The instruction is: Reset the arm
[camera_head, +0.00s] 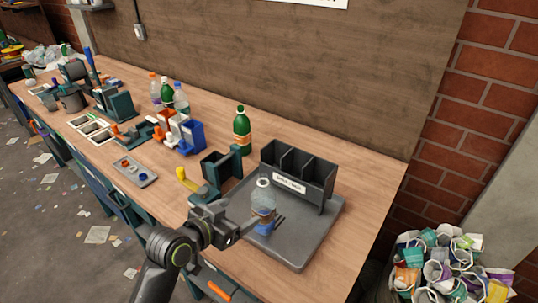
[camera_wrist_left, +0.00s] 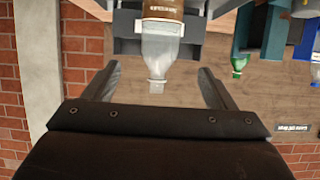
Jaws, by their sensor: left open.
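My left gripper (camera_head: 258,224) comes in from the lower left over the grey tray (camera_head: 297,255) and is open. A clear bottle (camera_head: 263,198) with a brown label stands upright there, close to the fingers. In the left wrist view the clear bottle (camera_wrist_left: 160,50) appears upside down, its neck in the gap between the spread fingers of the left gripper (camera_wrist_left: 160,68). Gaps show on both sides of the bottle, so the jaws are not closed on it. Something blue shows at the bottle's lower part. My right gripper is not in view.
A dark divided bin (camera_head: 299,178) with a white label stands behind the bottle. A green bottle (camera_head: 242,130), a dark holder (camera_head: 221,172) and a small grey tray (camera_head: 134,171) are further left. A basket of crumpled waste (camera_head: 450,268) stands beyond the bench's right end.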

